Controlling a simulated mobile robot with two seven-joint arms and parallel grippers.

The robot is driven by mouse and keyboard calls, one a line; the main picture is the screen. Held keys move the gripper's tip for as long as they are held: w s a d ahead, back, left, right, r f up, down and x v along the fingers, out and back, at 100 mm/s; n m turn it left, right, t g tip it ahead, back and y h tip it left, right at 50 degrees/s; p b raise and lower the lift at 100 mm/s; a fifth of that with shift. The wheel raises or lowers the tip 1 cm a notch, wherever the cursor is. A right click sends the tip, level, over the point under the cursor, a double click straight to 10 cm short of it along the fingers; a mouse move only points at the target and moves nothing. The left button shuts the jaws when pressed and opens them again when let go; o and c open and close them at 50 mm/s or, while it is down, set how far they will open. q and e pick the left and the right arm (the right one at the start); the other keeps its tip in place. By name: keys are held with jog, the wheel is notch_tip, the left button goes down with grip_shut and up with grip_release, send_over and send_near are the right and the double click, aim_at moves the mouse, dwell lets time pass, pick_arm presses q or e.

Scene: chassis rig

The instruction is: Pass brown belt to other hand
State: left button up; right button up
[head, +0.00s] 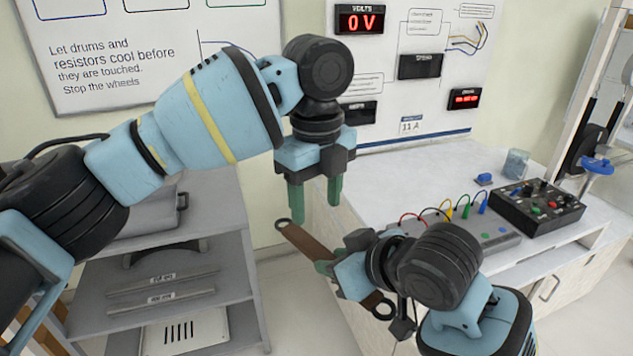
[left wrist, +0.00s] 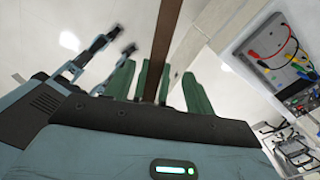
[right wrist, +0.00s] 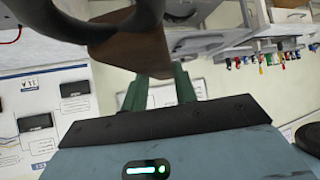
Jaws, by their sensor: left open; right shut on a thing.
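The brown belt (head: 308,243) is a stiff strip with a dark ring at each end. In the head view it slants from below my left gripper down to the right, past my right gripper. My right gripper (head: 328,268) is shut on the belt; its fingers are partly hidden. My left gripper (head: 316,205) points down above the belt's upper end, fingers open. In the left wrist view the belt (left wrist: 160,50) runs between the green fingers of my left gripper (left wrist: 158,90). In the right wrist view the belt (right wrist: 130,52) lies across the fingers of my right gripper (right wrist: 160,85).
A bench (head: 400,180) at the right holds a grey box with coloured leads (head: 465,240), a black control box (head: 540,205) and a glass (head: 516,163). A grey shelf unit (head: 228,260) stands at the left. A wall panel (head: 405,75) is behind.

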aim_at(316, 249)
pick_arm(q)
notch_tip(316, 249, down, 9)
dwell(0.4)
jog(key=shift+c, duration=0.3)
jog(key=c, duration=0.9)
jog(key=shift+c, duration=0.8)
pick_arm(e)
jog(key=o, duration=1.1)
